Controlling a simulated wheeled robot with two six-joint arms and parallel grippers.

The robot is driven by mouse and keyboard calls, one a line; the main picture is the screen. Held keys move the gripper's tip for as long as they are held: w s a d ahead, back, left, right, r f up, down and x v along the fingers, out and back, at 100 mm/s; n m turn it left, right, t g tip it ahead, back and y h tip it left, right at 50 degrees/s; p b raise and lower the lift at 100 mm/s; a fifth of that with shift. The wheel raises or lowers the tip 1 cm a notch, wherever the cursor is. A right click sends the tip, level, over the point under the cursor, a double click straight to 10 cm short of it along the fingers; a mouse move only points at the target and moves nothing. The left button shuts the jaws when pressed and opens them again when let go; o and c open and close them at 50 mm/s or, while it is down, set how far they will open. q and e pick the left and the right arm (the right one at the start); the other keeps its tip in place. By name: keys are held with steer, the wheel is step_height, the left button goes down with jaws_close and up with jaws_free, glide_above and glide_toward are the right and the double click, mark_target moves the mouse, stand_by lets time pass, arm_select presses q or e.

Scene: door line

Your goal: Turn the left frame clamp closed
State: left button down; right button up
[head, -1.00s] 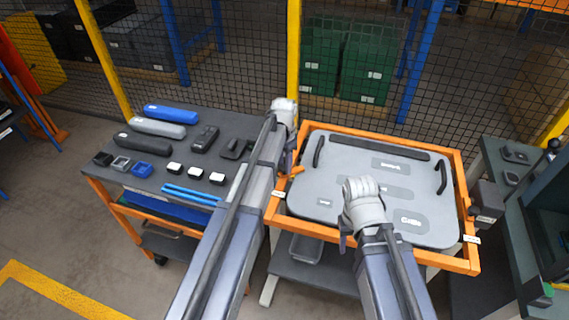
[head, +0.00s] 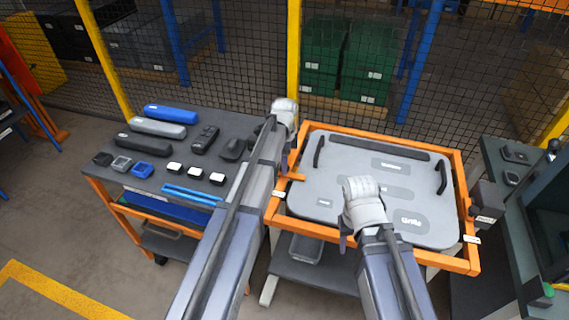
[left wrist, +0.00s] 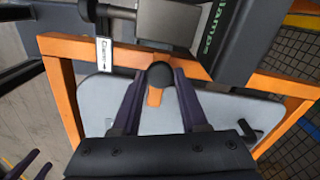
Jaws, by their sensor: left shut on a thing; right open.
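The left frame clamp shows as a short orange lever (head: 296,177) at the left side of the orange frame (head: 455,262), pointing inward over the grey panel (head: 350,150). Much of the clamp is hidden by my left arm in the head view. In the left wrist view, its dark round knob (left wrist: 160,75) sits between the fingertips of my left gripper (left wrist: 159,82), with the orange lever (left wrist: 154,97) below it. My left gripper is shut on the knob. My right gripper (head: 346,238) is open over the panel's front part, its fingers mostly hidden by its wrist.
A grey block (left wrist: 170,18) and a dark labelled part (left wrist: 215,35) stand close beside the knob. A dark tool table (head: 140,170) with several parts is on the left. A dark bench (head: 510,240) is on the right. A mesh fence stands behind.

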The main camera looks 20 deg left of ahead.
stand_by(0.5)
arm_select(q)
steer(key=shift+c, duration=2.2)
jaws_free()
steer(key=shift+r, duration=0.1)
step_height(320, 180, up, 8)
steer(key=p, duration=0.8)
steer(key=shift+f, duration=0.2)
